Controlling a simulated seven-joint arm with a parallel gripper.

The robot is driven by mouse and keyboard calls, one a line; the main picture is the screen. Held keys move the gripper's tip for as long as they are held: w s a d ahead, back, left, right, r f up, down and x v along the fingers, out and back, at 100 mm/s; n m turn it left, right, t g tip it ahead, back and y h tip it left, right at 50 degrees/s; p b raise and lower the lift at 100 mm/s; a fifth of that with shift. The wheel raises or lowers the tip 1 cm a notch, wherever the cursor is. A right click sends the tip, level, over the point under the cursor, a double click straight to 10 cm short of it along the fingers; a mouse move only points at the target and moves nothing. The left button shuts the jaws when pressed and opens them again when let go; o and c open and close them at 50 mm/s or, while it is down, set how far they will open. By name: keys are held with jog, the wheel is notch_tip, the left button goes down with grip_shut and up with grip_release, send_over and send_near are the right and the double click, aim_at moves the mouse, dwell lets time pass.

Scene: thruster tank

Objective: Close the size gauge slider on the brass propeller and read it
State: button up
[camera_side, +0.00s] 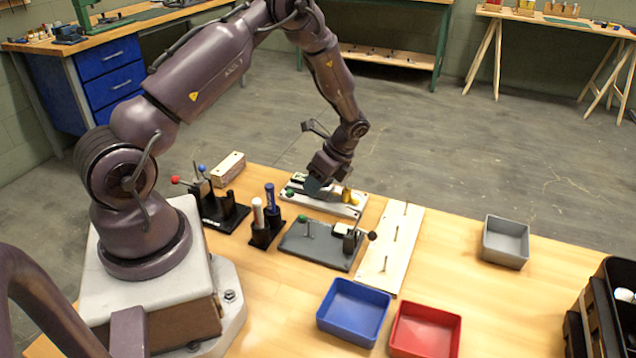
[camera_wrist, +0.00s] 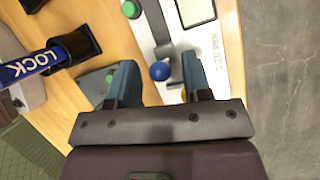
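The size gauge, a white plate (camera_side: 325,207), lies on the wooden table in the side view, and its printed plate (camera_wrist: 207,55) shows in the wrist view. Its slider has a blue ball knob (camera_wrist: 160,71). A green button (camera_wrist: 130,9) and a pale display (camera_wrist: 195,12) with no legible reading are on it. The brass propeller (camera_side: 347,195) is at the gauge's right end, partly hidden by my gripper. My gripper (camera_side: 318,187) is low over the gauge. In the wrist view its fingers (camera_wrist: 158,68) are apart, with the knob appearing between them, touching neither.
A holder with a blue LOCK pen (camera_side: 270,195) and a white one stands left of the gauge. A grey plate (camera_side: 310,250) with a green knob and a white board (camera_side: 400,225) lie nearby. Blue (camera_side: 353,312), red (camera_side: 425,330) and grey (camera_side: 506,242) bins stand on the table.

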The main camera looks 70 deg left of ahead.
jog(key=v, duration=1.2)
jog(key=shift+r, duration=0.25)
jog(key=shift+w+d, duration=0.15)
jog(key=s+d+r+n+t+h, duration=0.2)
jog(key=s+d+r+n+t, duration=0.7)
jog(key=s+d+r, duration=0.7)
jog(key=s+r+n, duration=0.2)
jog(key=s+r, duration=0.1)
jog(key=r, duration=0.1)
jog(key=shift+d+r+n+t+h, duration=0.2)
jog(key=shift+d+n+t+h, duration=0.1)
jog(key=shift+d+n+t, duration=0.1)
jog(key=shift+s, duration=0.15)
dwell(2.0)
